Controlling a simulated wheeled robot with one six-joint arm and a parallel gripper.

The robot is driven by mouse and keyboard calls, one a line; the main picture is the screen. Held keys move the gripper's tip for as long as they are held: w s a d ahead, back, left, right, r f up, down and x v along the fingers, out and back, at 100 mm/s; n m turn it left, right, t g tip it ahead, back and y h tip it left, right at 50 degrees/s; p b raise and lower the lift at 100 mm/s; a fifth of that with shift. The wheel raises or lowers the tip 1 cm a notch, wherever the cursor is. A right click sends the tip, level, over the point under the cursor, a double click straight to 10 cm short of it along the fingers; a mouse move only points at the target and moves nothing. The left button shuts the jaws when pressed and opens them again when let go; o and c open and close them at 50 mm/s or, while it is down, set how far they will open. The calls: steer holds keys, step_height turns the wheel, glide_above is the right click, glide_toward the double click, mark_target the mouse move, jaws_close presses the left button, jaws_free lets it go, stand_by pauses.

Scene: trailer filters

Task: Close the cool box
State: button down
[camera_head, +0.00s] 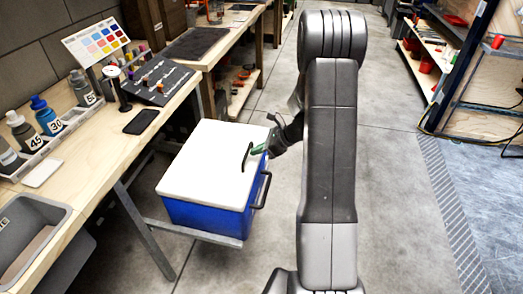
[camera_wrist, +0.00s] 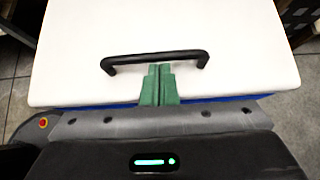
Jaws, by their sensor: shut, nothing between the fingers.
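The cool box has a blue body (camera_head: 205,217) and a white lid (camera_head: 205,160). It stands on a grey metal shelf at the left of my arm. The lid lies flat on the body, with no gap that I can see. A black handle (camera_head: 247,157) is on the lid, and it also shows in the wrist view (camera_wrist: 125,60). Another black handle (camera_head: 264,190) is on the box's side. My gripper (camera_wrist: 158,68) has green fingers, shut and empty, at the lid handle's near side. I cannot tell whether they touch the handle or lid.
A wooden workbench (camera_head: 100,150) with bottles, a phone (camera_head: 141,121) and a grey bin (camera_head: 32,232) runs along the left. The grey metal shelf (camera_head: 190,230) juts out under the box. The floor right of my arm is clear, with shelving beyond.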

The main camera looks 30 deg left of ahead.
steer(key=s+a+p, duration=0.2)
steer(key=s+a, duration=0.1)
steer(key=a, duration=0.8)
steer(key=s+a+p, duration=0.2)
steer(key=a, duration=1)
steer(key=s+a+p, duration=0.3)
steer(key=a, duration=0.9)
steer(key=shift+s+a, duration=0.15)
steer(key=shift+s, duration=0.15)
